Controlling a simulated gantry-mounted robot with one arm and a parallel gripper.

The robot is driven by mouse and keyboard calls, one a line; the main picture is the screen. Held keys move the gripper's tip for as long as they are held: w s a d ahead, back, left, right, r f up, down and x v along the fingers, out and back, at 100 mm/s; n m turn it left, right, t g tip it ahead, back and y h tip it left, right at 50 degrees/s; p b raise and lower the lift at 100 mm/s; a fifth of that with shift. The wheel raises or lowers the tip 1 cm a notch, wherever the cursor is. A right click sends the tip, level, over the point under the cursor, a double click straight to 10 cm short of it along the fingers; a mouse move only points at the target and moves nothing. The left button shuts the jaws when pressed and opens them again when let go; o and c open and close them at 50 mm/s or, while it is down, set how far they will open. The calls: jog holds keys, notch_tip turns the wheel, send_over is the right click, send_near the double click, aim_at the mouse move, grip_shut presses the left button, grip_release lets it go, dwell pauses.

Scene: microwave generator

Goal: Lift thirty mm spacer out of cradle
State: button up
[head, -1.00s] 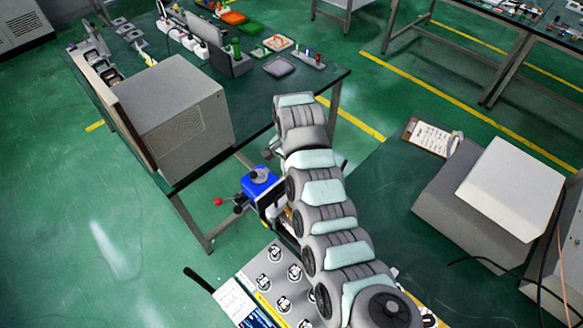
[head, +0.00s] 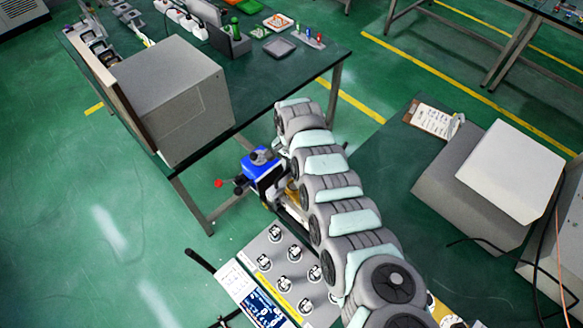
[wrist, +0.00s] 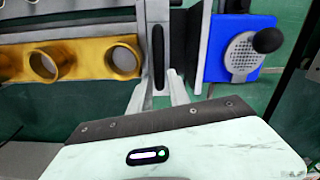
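In the wrist view, a gold block with round openings (wrist: 70,62) lies to the left, and a blue unit with a round mesh plate and black knob (wrist: 240,50) to the right. The blue unit also shows in the head view (head: 262,164). Between them stands a narrow grey slotted piece (wrist: 158,42); whether it is the spacer I cannot tell. The two pale fingers of my gripper (wrist: 160,92) are apart, reaching towards this piece. I cannot tell whether they touch it. No separate cradle can be made out. My arm hides part of this area in the head view.
A large grey box (head: 165,95) stands on the left table. A panel with several black-and-white knobs (head: 288,255) and a lit display (head: 262,308) are at the front. More grey boxes (head: 510,170) and a clipboard (head: 432,119) sit at right. Green floor shows at left.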

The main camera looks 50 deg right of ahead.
grip_shut()
dwell(1.4)
